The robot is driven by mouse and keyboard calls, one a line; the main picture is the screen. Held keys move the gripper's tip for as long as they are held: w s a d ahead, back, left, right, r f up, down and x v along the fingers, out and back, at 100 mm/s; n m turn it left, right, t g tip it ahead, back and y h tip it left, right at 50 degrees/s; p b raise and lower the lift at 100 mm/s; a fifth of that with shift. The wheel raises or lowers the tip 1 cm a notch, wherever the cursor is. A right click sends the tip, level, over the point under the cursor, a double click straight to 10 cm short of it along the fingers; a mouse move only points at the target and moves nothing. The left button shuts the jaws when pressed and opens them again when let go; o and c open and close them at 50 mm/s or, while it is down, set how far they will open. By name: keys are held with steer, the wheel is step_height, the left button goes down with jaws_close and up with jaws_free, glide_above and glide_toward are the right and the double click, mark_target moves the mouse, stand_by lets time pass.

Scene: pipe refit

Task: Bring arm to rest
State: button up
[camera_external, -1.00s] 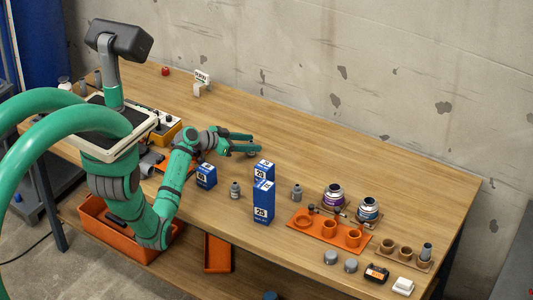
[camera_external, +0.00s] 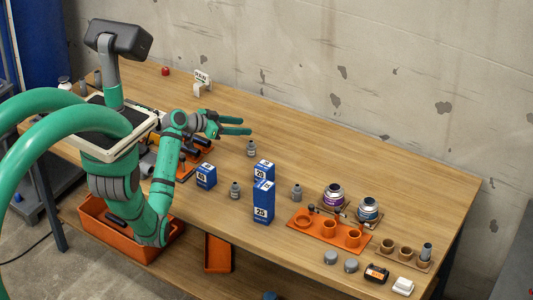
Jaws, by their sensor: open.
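My gripper (camera_external: 248,126) is at the end of my green arm, above the middle-left of the wooden table (camera_external: 330,150). Its two green fingers are apart, with nothing between them, and point right. A small grey fitting (camera_external: 251,148) stands upright on the table just below and in front of the fingertips, apart from them.
Blue boxes stand in front: one marked 25 (camera_external: 263,203), one marked 20 (camera_external: 264,171), and a smaller one (camera_external: 206,176). Grey fittings (camera_external: 235,190) (camera_external: 296,192) stand near them. An orange tray (camera_external: 327,243) and two cans (camera_external: 333,197) (camera_external: 368,211) are right. The back of the table is largely clear.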

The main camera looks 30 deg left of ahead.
steer(key=s+a+f+n+t+y, duration=0.1)
steer(key=s+a+n+t+y, duration=0.1)
steer(key=s+a+n+y, duration=0.55)
steer(key=s+a+f+n+t+y, duration=0.2)
steer(key=s+a+n+t+y, duration=0.15)
steer(key=s+a+n, duration=0.8)
steer(key=s+a+y, duration=0.1)
steer(key=s, duration=0.1)
steer(key=s+a+n+y, duration=0.1)
steer(key=s+y, duration=0.1)
steer(key=s, duration=0.1)
steer(key=s+a+r+n+g+y, duration=0.1)
steer(key=s, duration=0.2)
steer(key=shift+s+a+y, duration=0.15)
steer(key=shift+s+y, duration=0.05)
steer(key=shift+y, duration=0.2)
steer(key=s+d+f+m+h, duration=0.25)
steer(key=s+d, duration=0.35)
steer(key=d, duration=0.3)
steer(key=s+d+f+m+h, duration=0.1)
steer(key=s+d+f+m, duration=0.25)
steer(key=s+d, duration=0.45)
steer(key=s+d+r+m+h, duration=0.2)
steer(key=s+d+m+h, duration=0.3)
steer(key=s+d+m, duration=0.3)
steer(key=s+d, duration=0.3)
steer(key=d, duration=0.3)
steer(key=shift+s+d+r+m, duration=0.2)
steer(key=shift+s+d+m, duration=0.05)
steer(key=shift+d+m, duration=0.15)
